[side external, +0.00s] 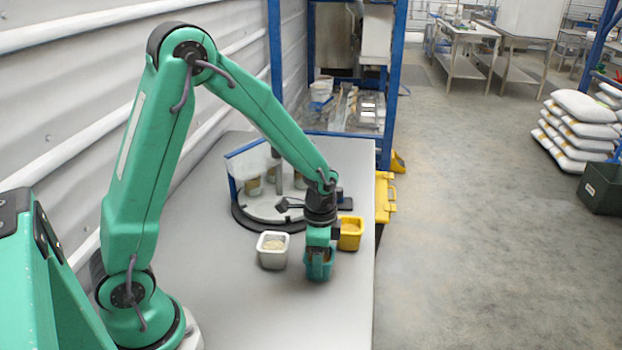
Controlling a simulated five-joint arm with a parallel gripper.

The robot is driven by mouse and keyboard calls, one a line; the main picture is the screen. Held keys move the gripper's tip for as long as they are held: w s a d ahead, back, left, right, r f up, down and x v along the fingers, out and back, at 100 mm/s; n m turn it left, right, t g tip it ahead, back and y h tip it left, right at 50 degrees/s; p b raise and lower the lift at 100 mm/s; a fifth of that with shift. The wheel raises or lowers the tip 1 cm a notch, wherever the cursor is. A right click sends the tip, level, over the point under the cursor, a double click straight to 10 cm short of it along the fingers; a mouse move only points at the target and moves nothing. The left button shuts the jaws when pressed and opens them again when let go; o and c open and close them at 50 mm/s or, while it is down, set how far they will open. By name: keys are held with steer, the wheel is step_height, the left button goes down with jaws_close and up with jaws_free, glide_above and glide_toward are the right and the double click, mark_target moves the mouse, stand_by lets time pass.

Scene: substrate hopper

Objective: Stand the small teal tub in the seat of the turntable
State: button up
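The small teal tub (319,268) is at the front right of the grey table, directly under my gripper (319,257). The gripper points down and its fingers reach to the tub. The fingers overlap the tub in the picture, so I cannot tell whether they are closed on it or whether the tub rests on the table. The turntable (262,222) stands behind the tub, a pale disc with a dark rim. My forearm and wrist cover part of its right side. I cannot make out the seat clearly.
A white tub (273,262) with pale contents stands left of the teal tub. A yellow tub (350,234) stands close behind it to the right. Beige tubs (253,187) and a clear panel are at the turntable's back. The table (250,318) is bare in front.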

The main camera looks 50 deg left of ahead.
steer(key=shift+r, duration=0.1)
steer(key=shift+r, duration=2.45)
step_height(320, 180, up, 12)
steer(key=w+a+m, duration=0.3)
steer(key=w+a, duration=0.2)
steer(key=a, duration=0.6)
steer(key=w+a+m, duration=0.3)
steer(key=w+a, duration=0.1)
steer(key=a, duration=0.7)
steer(key=shift+w+d+f, duration=0.1)
steer(key=shift+d+f, duration=0.1)
steer(key=shift+f, duration=1.1)
steer(key=shift+w+d+f, duration=0.1)
steer(key=shift+d+f, duration=0.05)
steer(key=shift+f, duration=1.15)
